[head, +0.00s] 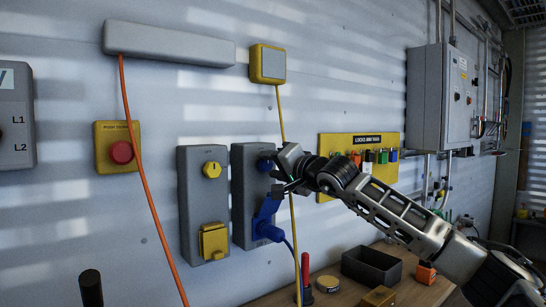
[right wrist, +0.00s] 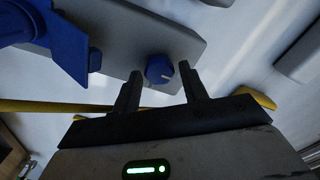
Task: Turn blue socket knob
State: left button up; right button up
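The blue knob (head: 265,163) sits at the top of the right grey socket box (head: 239,205) on the wall, partly hidden by my gripper in the head view. In the right wrist view the knob (right wrist: 158,68) shows a pale mark and lies between the fingertips. My right gripper (right wrist: 160,80) is open, with one finger on each side of the knob; I cannot tell whether either touches it. In the head view the right gripper (head: 283,170) reaches in from the right. A blue plug (head: 266,220) is in the socket below the knob. My left gripper is not in view.
A grey box with a yellow knob (head: 212,170) stands close on the left. A red button on a yellow box (head: 103,158) is farther left. A yellow cable (head: 294,225) hangs beside the right box. A black tray (head: 372,267) stands on the bench below.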

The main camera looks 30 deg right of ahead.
jog(key=shift+o, duration=0.4)
jog(key=shift+f, duration=0.1)
jog(key=shift+s+b, duration=0.3)
jog(key=shift+b, duration=0.05)
jog(key=s+b, duration=0.3)
jog(key=s, duration=0.2)
jog(key=shift+s+d, duration=0.2)
